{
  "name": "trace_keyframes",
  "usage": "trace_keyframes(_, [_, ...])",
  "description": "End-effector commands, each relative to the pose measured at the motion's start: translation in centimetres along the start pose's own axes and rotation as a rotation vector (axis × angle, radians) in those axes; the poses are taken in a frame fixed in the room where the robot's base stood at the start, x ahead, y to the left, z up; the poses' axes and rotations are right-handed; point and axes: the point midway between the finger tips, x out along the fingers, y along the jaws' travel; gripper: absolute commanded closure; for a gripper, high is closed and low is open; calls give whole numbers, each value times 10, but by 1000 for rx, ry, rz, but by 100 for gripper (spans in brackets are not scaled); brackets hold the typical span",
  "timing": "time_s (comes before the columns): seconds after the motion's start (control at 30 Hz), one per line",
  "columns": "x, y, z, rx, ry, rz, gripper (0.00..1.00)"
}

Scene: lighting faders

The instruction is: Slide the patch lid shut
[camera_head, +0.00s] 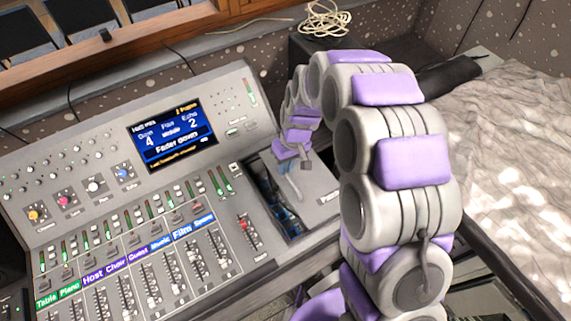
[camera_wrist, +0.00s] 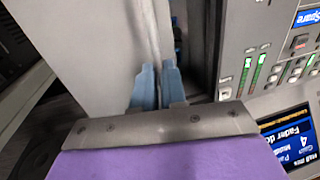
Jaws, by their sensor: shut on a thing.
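The patch lid (camera_head: 318,182) is a flat grey panel on the right part of the mixing desk, with a partly covered label at its front. It is partly open: to its left a dark slot (camera_head: 272,203) shows with blue parts inside. My gripper (camera_head: 287,168) is over the lid, its blue fingers shut on the lid's raised grip. In the wrist view the two fingers (camera_wrist: 158,82) close on a thin upright part beside the grey lid (camera_wrist: 85,40). The exact contact is partly hidden by the fingers and the palm.
The mixing desk (camera_head: 110,170) has a lit screen (camera_head: 171,136) and rows of faders left of the slot. A red-capped fader (camera_head: 243,224) stands close to the slot. A crumpled sheet (camera_head: 520,150) lies at the right, and a coiled cable (camera_head: 326,20) lies at the back.

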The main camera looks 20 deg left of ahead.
Motion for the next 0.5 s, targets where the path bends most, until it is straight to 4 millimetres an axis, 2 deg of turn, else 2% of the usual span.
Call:
trace_keyframes(0.13, [2,-13,0,-4,-3,-1,100])
trace_keyframes(0.33, [10,-53,1,-5,-6,0,100])
trace_keyframes(0.5, [13,-66,0,-2,-1,0,100])
